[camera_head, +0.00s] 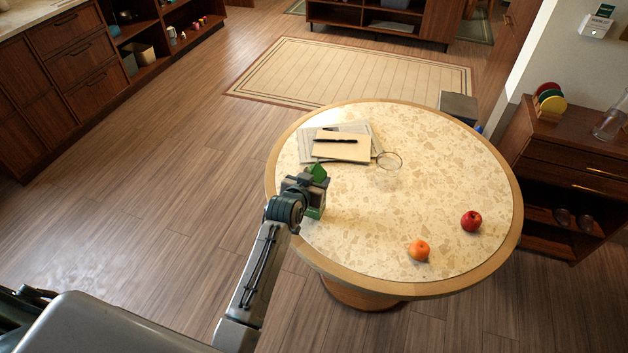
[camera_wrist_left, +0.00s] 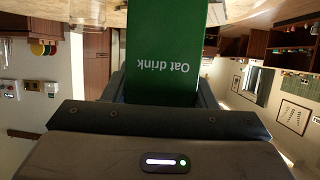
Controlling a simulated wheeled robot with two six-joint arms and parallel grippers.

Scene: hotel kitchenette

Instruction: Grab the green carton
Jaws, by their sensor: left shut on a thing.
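The green carton (camera_head: 319,173), marked "Oat drink", is at the left edge of the round table (camera_head: 440,190). My left gripper (camera_head: 309,190) is shut on it and covers much of it in the head view. In the left wrist view the green carton (camera_wrist_left: 163,45) fills the space between the two fingers, its lettering upside down. I cannot tell from these frames whether its base touches the tabletop. My right gripper is not in view.
A notebook with a black pen (camera_head: 342,147) lies on papers behind the carton. A clear glass (camera_head: 388,165) stands right of them. An orange (camera_head: 419,250) and a red apple (camera_head: 471,220) are near the front right. The table's centre is clear.

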